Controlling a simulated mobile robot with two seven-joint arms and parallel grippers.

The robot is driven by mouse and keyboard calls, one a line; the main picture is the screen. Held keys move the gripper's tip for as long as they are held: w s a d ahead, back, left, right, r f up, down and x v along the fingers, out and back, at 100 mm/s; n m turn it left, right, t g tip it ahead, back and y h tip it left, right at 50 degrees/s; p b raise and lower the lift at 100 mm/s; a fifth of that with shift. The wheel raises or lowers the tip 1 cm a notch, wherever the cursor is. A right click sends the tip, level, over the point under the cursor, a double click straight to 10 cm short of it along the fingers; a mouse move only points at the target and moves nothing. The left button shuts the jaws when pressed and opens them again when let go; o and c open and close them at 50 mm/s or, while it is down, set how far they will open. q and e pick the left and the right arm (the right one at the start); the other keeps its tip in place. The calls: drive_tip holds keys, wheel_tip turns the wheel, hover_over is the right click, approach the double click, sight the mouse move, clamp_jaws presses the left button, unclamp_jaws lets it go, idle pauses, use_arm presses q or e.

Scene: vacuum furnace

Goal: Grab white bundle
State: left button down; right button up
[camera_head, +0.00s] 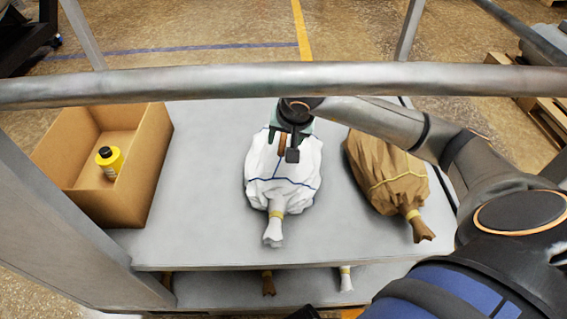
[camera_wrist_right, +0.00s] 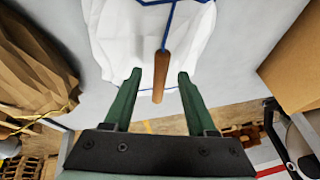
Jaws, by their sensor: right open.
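The white bundle (camera_head: 268,180) lies on the grey cart shelf, tied with blue cord and gathered at its near end by a yellow band. My right gripper (camera_head: 288,150) is over the far part of the bundle. In the right wrist view the white bundle (camera_wrist_right: 120,35) fills the upper middle. A brown wooden toggle (camera_wrist_right: 161,76) on the blue cord shows between the two green fingers of the right gripper (camera_wrist_right: 158,80). The fingers are apart, with a gap on both sides of the toggle. My left gripper is not in view.
A brown bundle (camera_head: 385,170) lies right of the white one. An open cardboard box (camera_head: 140,175) holding a yellow bottle (camera_head: 110,161) stands at left. A grey rail (camera_head: 220,83) crosses above the shelf (camera_head: 200,215). More bundle ends show on the lower shelf.

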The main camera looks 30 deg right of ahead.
drive_tip(key=shift+c, duration=0.2)
clamp_jaws()
drive_tip(key=shift+r, duration=0.15)
idle(1.0)
